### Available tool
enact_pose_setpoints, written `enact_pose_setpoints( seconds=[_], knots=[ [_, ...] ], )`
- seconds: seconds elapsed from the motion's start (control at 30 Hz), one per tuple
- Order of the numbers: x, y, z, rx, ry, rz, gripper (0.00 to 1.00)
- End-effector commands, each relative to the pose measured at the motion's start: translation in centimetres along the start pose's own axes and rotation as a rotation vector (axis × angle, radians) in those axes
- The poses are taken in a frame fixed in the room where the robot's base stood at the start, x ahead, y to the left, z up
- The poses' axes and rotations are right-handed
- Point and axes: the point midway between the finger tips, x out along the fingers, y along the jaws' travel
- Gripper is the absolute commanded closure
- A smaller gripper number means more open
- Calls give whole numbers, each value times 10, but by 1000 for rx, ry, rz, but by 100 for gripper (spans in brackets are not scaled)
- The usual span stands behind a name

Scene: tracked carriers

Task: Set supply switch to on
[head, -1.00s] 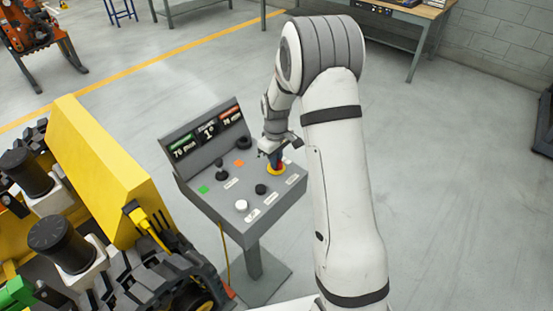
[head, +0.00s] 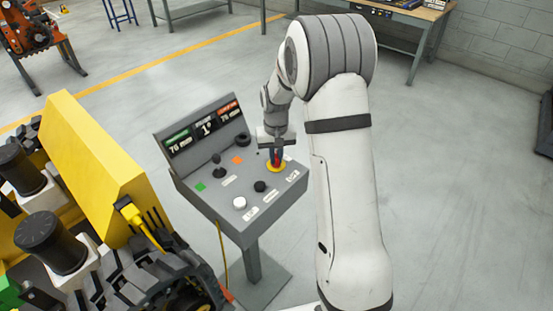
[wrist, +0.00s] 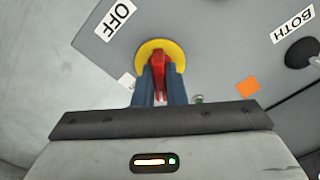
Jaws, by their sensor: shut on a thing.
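The supply switch (wrist: 158,67) is a red handle on a round yellow plate, on the sloping top of the grey control panel. In the head view its yellow plate (head: 277,167) shows at the panel's right side, below my gripper (head: 277,154). In the wrist view my gripper (wrist: 159,85) has its two blue fingers shut on the red handle from either side. An OFF label (wrist: 121,19) is on the panel beside the yellow plate. The fingers hide part of the handle, and I cannot tell which setting it is at.
The control panel (head: 222,210) stands on a post and carries a display (head: 206,129), a joystick (head: 218,165), a black knob (head: 260,186) and a white button (head: 239,203). A yellow tracked carrier (head: 100,150) stands close on the left.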

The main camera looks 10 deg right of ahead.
Motion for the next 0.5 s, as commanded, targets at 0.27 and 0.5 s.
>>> enact_pose_setpoints(
  seconds=[0.27, 0.5],
  knots=[
    [1, 0, -1, 263, 5, -1, 100],
    [0, 0, -2, 487, 5, -2, 100]
  ],
)
